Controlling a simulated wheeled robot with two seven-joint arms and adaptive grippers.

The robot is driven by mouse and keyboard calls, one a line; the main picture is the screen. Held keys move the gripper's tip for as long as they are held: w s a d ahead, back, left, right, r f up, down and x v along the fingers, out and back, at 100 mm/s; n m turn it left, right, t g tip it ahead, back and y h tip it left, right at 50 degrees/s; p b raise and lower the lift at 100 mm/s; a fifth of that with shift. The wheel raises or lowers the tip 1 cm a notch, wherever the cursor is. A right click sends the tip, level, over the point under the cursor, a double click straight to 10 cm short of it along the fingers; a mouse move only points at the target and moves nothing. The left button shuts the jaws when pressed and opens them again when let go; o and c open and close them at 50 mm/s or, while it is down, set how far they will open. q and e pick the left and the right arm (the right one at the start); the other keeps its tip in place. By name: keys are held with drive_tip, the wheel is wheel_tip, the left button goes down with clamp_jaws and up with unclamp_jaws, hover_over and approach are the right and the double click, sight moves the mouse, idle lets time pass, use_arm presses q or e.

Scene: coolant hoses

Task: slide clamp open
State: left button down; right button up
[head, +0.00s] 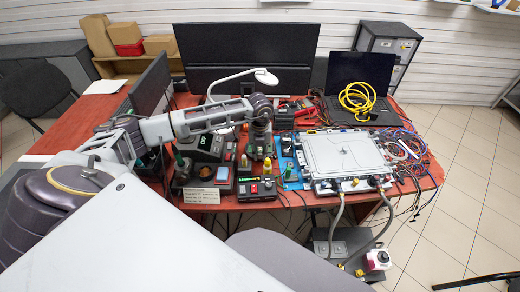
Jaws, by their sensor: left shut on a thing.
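My left arm reaches in from the left over the red table. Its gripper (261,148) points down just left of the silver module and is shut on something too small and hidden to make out. The silver flat module (345,152) lies on the right half of the table. Two grey coolant hoses, a left one (337,212) and a right one (386,218), run from its front edge down to a dark unit (342,243) below the table edge. No slide clamp can be made out clearly at this size. My right gripper is not in view.
A device with a green display (205,143), a black box with a red button (257,187) and a label card (201,196) stand left of the module. Loose wires (405,150) lie to its right. A laptop with a yellow cable (366,97) and a large monitor (245,58) stand behind.

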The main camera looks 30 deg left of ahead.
sight(260, 155)
use_arm(q)
drive_tip(key=shift+s+d, duration=0.1)
drive_tip(key=shift+s, duration=0.05)
drive_tip(key=c, duration=1.4)
unclamp_jaws()
drive_tip(key=shift+o, duration=0.2)
drive_tip(key=shift+r, duration=0.7)
wheel_tip(260, 155, up, 11)
drive_tip(key=shift+f, duration=0.15)
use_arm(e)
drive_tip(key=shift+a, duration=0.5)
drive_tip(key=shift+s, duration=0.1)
